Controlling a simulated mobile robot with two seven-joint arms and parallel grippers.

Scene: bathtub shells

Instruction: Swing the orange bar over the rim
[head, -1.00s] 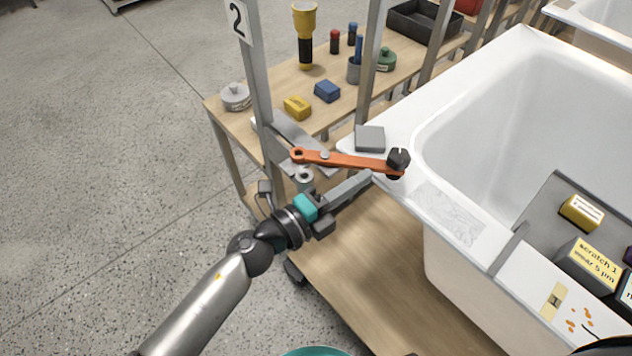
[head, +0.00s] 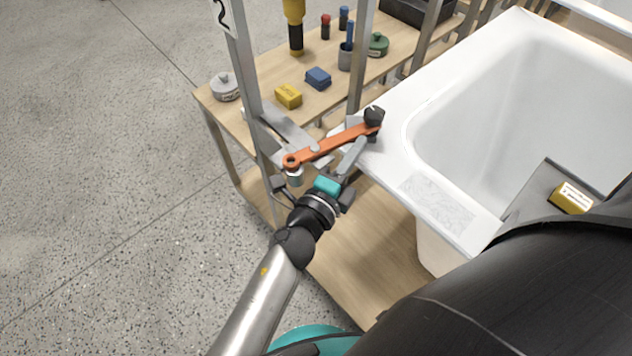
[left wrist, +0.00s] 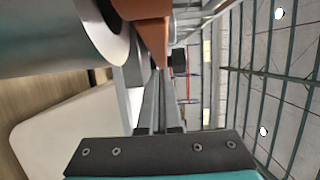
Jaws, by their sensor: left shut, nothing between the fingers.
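The orange bar (head: 330,146) lies slanted, its left end by a grey metal bracket (head: 285,128) on the post. Its other end carries a black knob (head: 373,117) above the near left corner of the white tub's rim (head: 400,130). My left gripper (head: 358,146) is shut and empty, with its fingers alongside the near side of the bar, close to the knob end. I cannot tell whether they touch it. In the left wrist view the bar (left wrist: 150,32) passes close above the fingers, with the dark knob (left wrist: 179,62) beyond. My right gripper is out of view.
A wooden bench (head: 320,100) behind the post holds a yellow block (head: 288,96), a blue block (head: 318,78) and a lidded grey pot (head: 225,87). A large black part of mine covers the lower right.

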